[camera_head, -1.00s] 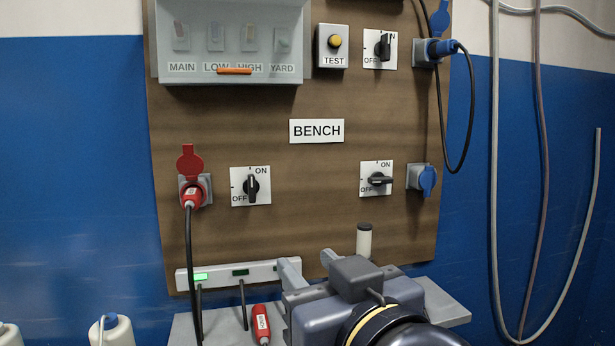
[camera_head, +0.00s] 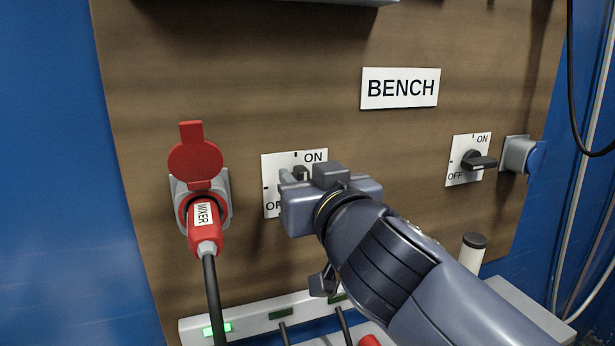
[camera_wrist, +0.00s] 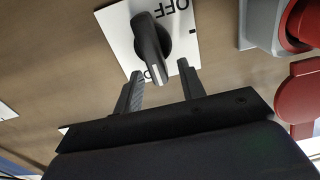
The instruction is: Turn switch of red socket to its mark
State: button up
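The red socket (camera_head: 226,205) is at the left of the board, its red lid (camera_head: 195,165) up and a red MIXER plug (camera_head: 207,235) in it. To its right is the switch's white ON/OFF plate (camera_head: 274,166). My gripper (camera_head: 292,172) covers much of it in the head view. In the wrist view, which is upside down, the black switch knob (camera_wrist: 150,42) shows a white line at its end towards the partly hidden ON lettering. My gripper (camera_wrist: 160,69) is open, its two fingers apart around the knob's lower end. Contact cannot be told.
A second switch (camera_head: 469,160) and a blue-lidded socket (camera_head: 523,155) are at the right. The BENCH sign (camera_head: 400,88) is above. Below are a shelf strip with a green light (camera_head: 217,330), hanging cables, and a black-capped cylinder (camera_head: 471,253). The plug's cable hangs left of my gripper.

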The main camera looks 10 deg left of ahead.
jog(key=shift+w, duration=0.1)
jog(key=shift+c, duration=0.5)
grip_shut()
